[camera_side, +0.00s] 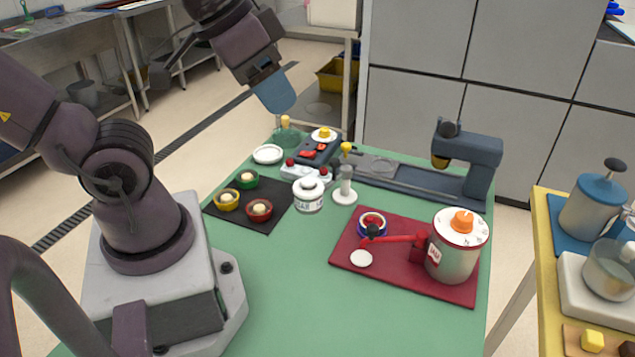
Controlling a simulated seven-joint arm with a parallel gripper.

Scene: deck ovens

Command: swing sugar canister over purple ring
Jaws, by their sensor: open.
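A small white lidded canister (309,196) with dark lettering, too small to read surely, stands upright on the green table near its middle. On the red mat (345,247) to its right is a round blue-purple ring (372,232) around a small dish. A large metal canister (452,262) with a white dial top and orange knob stands on the same mat. Its red arm with a black knob reaches left, close beside the ring. My gripper (281,104) is open at the back left, pointing down above a teal glass piece with a yellow knob (285,120), away from both canisters.
A black mat (232,208) with several small bowls lies left of the white canister. A dark blue machine (465,165) fills the back right. The front of the green table is clear.

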